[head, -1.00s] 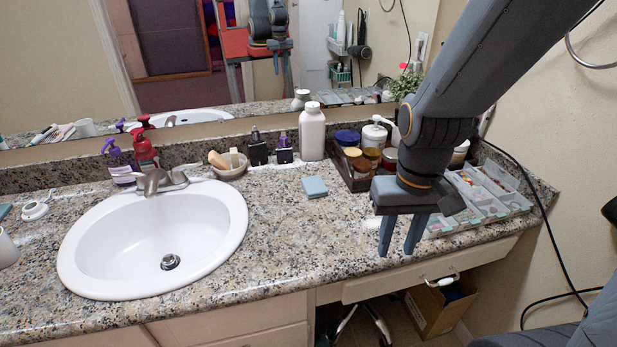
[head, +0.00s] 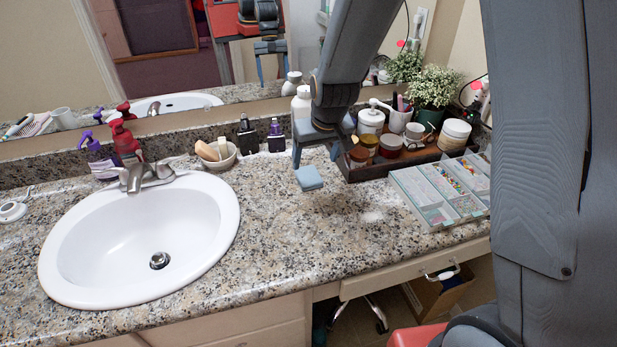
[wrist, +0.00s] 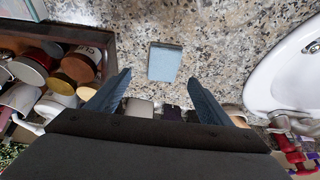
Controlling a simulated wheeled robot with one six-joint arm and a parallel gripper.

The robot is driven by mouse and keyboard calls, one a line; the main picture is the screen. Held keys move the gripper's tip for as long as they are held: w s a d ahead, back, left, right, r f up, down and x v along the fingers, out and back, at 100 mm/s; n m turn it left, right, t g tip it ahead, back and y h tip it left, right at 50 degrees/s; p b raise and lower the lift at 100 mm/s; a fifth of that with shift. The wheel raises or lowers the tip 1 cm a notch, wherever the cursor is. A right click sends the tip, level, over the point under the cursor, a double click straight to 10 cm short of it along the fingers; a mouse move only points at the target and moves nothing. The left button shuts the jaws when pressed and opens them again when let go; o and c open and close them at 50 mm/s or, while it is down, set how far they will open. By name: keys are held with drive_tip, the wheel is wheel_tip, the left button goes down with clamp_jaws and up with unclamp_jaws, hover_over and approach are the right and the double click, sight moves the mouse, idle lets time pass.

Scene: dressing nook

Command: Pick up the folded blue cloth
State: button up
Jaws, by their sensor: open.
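The folded blue cloth (head: 309,178) is a small light-blue square lying flat on the granite counter, right of the sink. In the wrist view the cloth (wrist: 164,62) lies beyond the fingertips, roughly centred between them. My gripper (head: 315,162) is open and empty, with its fingers pointing down close to the cloth, seemingly just behind it. In the wrist view the two fingers (wrist: 162,80) are spread wide, with nothing between them. The cloth appears untouched.
A dark tray (head: 352,176) of jars stands just right of the cloth. The sink (head: 140,235) is to the left. Dark bottles (head: 247,137) and a bowl (head: 216,158) stand behind. A pastel organizer (head: 440,190) is at the right. The counter in front is clear.

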sight(309, 175)
drive_tip(key=shift+x, duration=1.4)
drive_tip(key=x, duration=0.2)
drive_tip(key=p+x, duration=0.1)
drive_tip(key=x, duration=0.1)
drive_tip(key=shift+w+a+f, duration=0.1)
drive_tip(key=shift+a+f, duration=0.05)
drive_tip(key=shift+a, duration=0.25)
drive_tip(key=shift+w+f, duration=0.15)
drive_tip(key=shift+f, duration=0.2)
drive_tip(key=shift+f, duration=0.2)
drive_tip(key=c, duration=1.1)
